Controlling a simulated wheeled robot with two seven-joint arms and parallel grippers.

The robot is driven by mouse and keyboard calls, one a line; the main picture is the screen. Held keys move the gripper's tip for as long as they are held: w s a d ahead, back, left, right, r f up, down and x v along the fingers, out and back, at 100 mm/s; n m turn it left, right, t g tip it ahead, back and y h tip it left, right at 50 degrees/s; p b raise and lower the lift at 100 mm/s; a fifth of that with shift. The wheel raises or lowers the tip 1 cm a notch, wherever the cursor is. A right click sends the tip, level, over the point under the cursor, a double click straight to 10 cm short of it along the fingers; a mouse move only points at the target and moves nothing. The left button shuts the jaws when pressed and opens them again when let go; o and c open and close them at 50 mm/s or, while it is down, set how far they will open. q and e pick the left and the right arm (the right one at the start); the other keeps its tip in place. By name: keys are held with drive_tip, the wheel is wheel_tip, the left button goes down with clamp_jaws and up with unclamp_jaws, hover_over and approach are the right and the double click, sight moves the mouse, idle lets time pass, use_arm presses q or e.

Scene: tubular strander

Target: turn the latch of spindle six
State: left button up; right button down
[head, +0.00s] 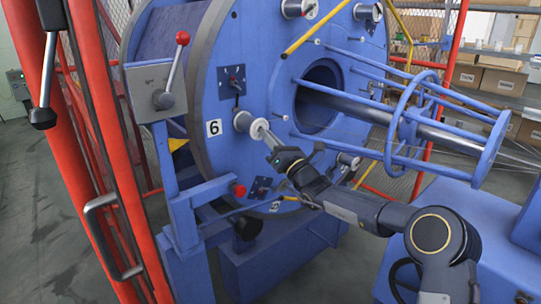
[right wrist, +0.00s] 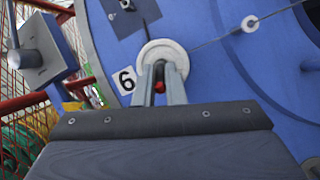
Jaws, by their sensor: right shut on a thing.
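The white spool of spindle six (head: 243,121) sits on the blue drum face, right of the number 6 label (head: 214,128). My right gripper (head: 262,131) reaches up to it from the lower right, its fingertips at the spool's centre. In the right wrist view the spool (right wrist: 160,46) stands straight ahead. There the right gripper (right wrist: 161,68) is shut on the latch at the spindle's end, with a small red part (right wrist: 159,87) showing between the fingers. The fingers hide most of the latch, so its angle cannot be told. My left gripper is not in view.
A dark plate (head: 232,80) sits above the spool on the drum (head: 205,160). A red-knobbed lever (head: 175,66) on a grey box stands left. A blue tubular cage (head: 410,115) juts out at right. Red guard posts (head: 105,130) stand at left.

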drive_tip(key=shift+w+f+t+y+b, duration=0.15)
drive_tip(key=shift+f+t+y+b, duration=0.4)
drive_tip(key=shift+t+b, duration=0.65)
drive_tip(key=shift+r+g, duration=0.1)
drive_tip(key=shift+g, duration=0.2)
drive_tip(key=c, duration=1.5)
unclamp_jaws()
drive_tip(key=v, duration=0.7)
drive_tip(key=shift+s+f, duration=0.25)
drive_tip(key=shift+d, duration=0.1)
